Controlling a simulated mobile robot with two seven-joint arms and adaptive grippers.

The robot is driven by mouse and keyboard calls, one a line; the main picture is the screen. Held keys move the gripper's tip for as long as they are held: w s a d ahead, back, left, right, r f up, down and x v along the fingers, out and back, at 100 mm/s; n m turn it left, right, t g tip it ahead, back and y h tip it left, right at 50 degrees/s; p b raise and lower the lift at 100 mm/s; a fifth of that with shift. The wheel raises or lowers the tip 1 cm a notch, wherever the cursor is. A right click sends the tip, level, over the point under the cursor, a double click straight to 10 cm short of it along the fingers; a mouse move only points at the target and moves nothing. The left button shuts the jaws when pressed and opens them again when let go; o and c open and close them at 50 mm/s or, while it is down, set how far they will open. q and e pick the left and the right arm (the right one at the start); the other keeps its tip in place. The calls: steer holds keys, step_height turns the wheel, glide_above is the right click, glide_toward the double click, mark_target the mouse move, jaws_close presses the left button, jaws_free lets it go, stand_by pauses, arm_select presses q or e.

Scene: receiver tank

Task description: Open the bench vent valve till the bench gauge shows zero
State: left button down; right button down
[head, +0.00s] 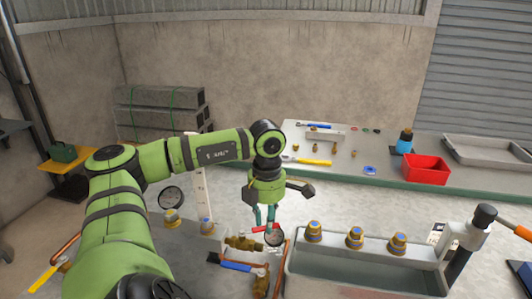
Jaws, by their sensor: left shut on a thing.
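My left gripper (265,223) points down over the bench fittings, its teal fingers shut on a red valve handle (259,229). The handle lies roughly level; the fingers hide part of it. A brass valve (240,242) sits just below and left of the handle. A small round gauge (274,239) is right beside the fingertips, partly covered; its needle is too small to read. A larger dark-rimmed gauge (171,197) stands further left, its reading also unclear. I cannot tell which is the bench gauge. My right gripper is out of view.
A blue lever (236,263) and copper pipework are just in front. A grey tank (350,275) with several brass fittings along its rim is at the right. A red bin (426,169) and loose tools lie on the back bench.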

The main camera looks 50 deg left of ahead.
arm_select(q)
steer(key=shift+s+d+m, duration=0.1)
steer(key=shift+d+m, duration=0.35)
steer(key=shift+m, duration=0.25)
steer(key=c, duration=1)
jaws_free()
steer(key=shift+r, duration=3.7)
